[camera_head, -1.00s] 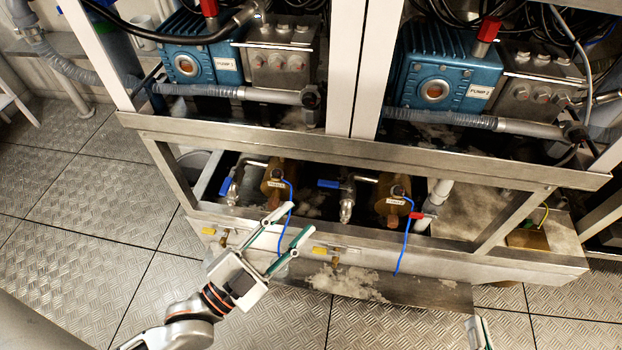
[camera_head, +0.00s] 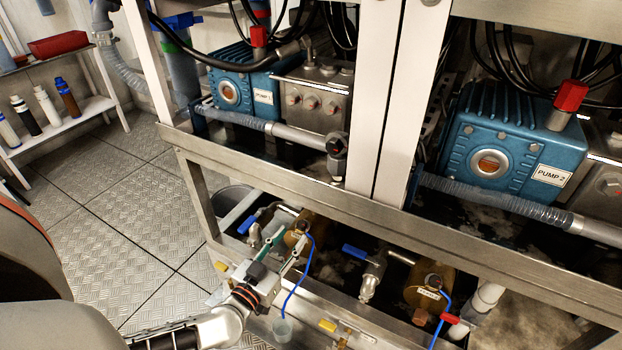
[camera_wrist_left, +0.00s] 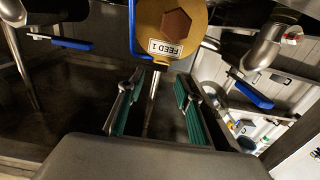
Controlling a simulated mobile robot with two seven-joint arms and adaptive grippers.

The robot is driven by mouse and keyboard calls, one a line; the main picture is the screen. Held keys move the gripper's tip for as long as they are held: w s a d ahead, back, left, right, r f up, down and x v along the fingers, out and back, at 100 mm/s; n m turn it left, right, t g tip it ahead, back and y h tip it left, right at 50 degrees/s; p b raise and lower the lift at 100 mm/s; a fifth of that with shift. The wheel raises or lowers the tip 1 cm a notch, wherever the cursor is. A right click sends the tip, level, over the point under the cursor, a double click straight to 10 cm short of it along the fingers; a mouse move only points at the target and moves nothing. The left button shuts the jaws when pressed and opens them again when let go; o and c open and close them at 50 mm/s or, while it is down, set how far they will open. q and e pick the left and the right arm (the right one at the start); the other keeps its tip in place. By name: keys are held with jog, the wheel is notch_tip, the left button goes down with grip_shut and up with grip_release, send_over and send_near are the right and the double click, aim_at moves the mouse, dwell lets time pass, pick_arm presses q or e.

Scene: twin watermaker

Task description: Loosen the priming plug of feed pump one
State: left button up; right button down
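Feed pump one is a brass cylinder (camera_head: 312,219) in the low tray, with a dark plug (camera_head: 302,226) on its face. In the left wrist view the pump face (camera_wrist_left: 150,14) is labelled FEED 1 and bears a brown hexagonal plug (camera_wrist_left: 176,23), at the top of the picture. My left gripper (camera_head: 284,243) is just in front of this pump in the head view. Its two green-padded fingers are spread in the wrist view (camera_wrist_left: 158,100), with nothing held between them. The plug lies beyond the fingertips, apart from them. My right gripper is not in view.
A second brass pump (camera_head: 430,283) stands to the right, with a blue-handled valve (camera_head: 369,270) between the pumps. The steel frame rail (camera_head: 400,228) crosses above the tray.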

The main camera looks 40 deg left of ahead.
aim_at(302, 222)
pick_arm(q)
jog(key=b+x, duration=0.1)
jog(key=x, duration=0.4)
jog(key=shift+f, duration=0.15)
jog(key=shift+w+a+b, duration=0.15)
jog(key=shift+w+b, duration=0.2)
jog(key=shift+w, duration=0.4)
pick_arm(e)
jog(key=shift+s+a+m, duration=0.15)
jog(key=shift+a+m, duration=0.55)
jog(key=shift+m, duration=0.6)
pick_arm(q)
jog(key=shift+r, duration=0.2)
jog(key=shift+c, duration=0.4)
